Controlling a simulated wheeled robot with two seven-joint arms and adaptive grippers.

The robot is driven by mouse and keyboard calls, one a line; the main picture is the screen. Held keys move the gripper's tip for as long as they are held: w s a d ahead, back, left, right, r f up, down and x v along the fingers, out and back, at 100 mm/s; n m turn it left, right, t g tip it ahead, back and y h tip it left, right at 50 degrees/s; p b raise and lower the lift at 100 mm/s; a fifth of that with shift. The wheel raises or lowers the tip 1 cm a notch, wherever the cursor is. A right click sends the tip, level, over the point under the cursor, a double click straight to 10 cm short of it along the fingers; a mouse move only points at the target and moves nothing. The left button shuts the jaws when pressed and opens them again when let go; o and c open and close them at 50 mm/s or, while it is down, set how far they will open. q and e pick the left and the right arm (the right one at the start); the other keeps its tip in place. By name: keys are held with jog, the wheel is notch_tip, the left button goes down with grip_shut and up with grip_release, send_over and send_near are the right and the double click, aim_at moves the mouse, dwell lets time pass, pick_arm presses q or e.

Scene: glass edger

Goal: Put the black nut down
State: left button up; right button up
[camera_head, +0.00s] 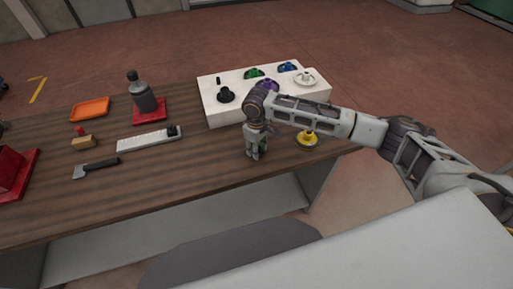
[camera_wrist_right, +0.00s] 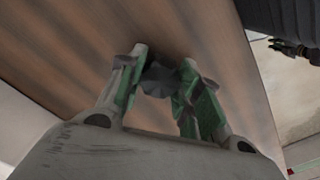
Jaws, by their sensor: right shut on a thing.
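My right gripper (camera_head: 257,151) points down just above the wooden table (camera_head: 205,160), in front of the white block. In the right wrist view its two green-padded fingers (camera_wrist_right: 160,85) are shut on a small dark faceted piece, the black nut (camera_wrist_right: 162,78). The wood surface shows close behind the nut; I cannot tell whether the nut touches it. In the head view the nut is hidden by the gripper. My left gripper is not seen in the head view.
The white block (camera_head: 213,112) holds black, green, purple, blue and white knob-like parts. A yellow part (camera_head: 307,139) lies right of the gripper. A grey bottle (camera_head: 141,92) on a red base, orange tray (camera_head: 90,109), white bar (camera_head: 148,139) and hatch-like tool (camera_head: 95,168) are left.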

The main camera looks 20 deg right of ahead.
jog(key=shift+f, duration=0.1)
jog(key=o, duration=1.1)
jog(key=shift+o, duration=0.2)
notch_tip(320, 180, up, 12)
jog(key=b, duration=0.1)
dwell(0.6)
